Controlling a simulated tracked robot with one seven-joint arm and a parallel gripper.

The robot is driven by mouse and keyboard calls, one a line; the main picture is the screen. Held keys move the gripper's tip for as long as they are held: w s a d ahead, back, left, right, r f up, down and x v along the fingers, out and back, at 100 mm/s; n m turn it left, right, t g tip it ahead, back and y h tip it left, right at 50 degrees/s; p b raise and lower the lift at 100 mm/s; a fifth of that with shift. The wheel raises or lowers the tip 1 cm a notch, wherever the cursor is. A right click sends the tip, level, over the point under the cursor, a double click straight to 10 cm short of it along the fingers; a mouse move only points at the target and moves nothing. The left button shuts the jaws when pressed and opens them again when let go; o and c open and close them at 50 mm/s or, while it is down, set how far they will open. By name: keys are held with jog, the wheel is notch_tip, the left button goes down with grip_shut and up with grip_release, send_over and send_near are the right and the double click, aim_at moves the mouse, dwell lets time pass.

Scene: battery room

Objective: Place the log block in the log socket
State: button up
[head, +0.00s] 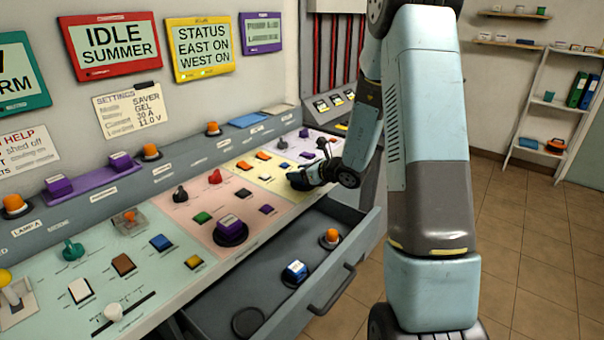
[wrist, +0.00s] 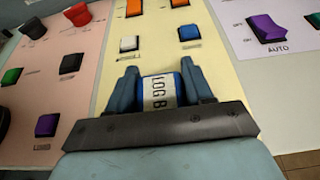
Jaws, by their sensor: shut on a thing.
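My gripper (wrist: 159,78) is shut on a blue block with a white band reading "LOG B" (wrist: 158,95), seen in the wrist view. The block sits between the two blue fingers, over the yellow panel section. In the head view my gripper (head: 310,177) is low over the far part of the console; the held block is not clearly visible there. An empty dark round socket (head: 248,321) shows in the open drawer; I cannot read a label on it. A blue block with a white label (head: 294,272) stands in the drawer, its text unreadable.
The open drawer (head: 345,283) juts out below the console and also holds an orange-topped piece (head: 330,238). A purple block (head: 230,226) stands in a round base on the pink section. Knobs, switches and a lever (head: 130,217) crowd the panel. Floor (head: 540,270) is free at right.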

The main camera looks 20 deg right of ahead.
jog(key=shift+f, duration=0.15)
jog(key=o, duration=1)
jog(key=shift+f, duration=0.1)
jog(key=shift+o, duration=0.2)
